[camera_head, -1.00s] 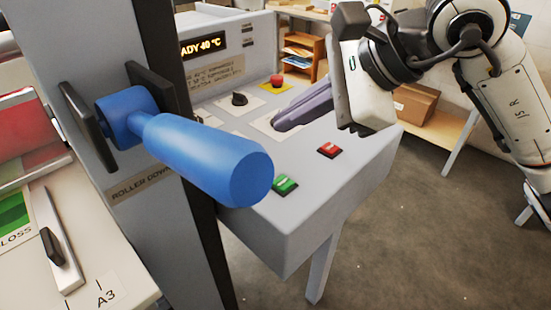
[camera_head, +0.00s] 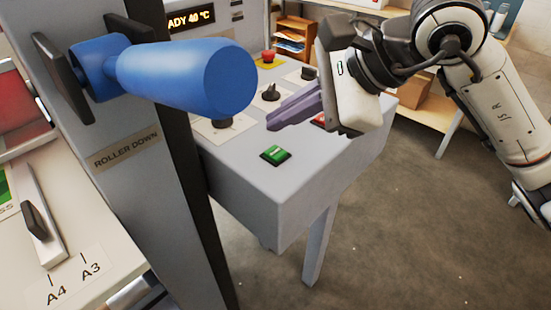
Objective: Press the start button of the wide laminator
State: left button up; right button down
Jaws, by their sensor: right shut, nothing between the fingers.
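The green start button (camera_head: 275,155) sits near the front edge of the grey control panel (camera_head: 315,175) of the laminator. A red button (camera_head: 319,120) lies behind it to the right, partly hidden by my right gripper. My right gripper (camera_head: 270,124) comes in from the right with its purple fingers shut and empty. Its fingertips are above the panel, beyond the green button in the picture and apart from it. My left gripper is not in view.
A large blue handle (camera_head: 180,75) sticks out in front of the panel from a grey post labelled ROLLER DOWN. Black knobs (camera_head: 271,92) and a red emergency button (camera_head: 268,57) stand farther back. Open floor lies to the right, with shelves at the back.

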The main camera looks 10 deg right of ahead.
aim_at(282, 154)
notch_tip(282, 154, down, 2)
jog(key=shift+b, duration=0.65)
jog(key=shift+f+b, duration=0.4)
jog(key=shift+f, duration=0.05)
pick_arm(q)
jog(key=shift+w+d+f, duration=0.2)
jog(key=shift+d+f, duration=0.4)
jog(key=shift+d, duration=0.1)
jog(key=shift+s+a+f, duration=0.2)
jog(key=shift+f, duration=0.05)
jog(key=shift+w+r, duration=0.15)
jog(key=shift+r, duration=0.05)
pick_arm(e)
jog(key=shift+f+b, duration=0.4)
jog(key=shift+b, duration=0.1)
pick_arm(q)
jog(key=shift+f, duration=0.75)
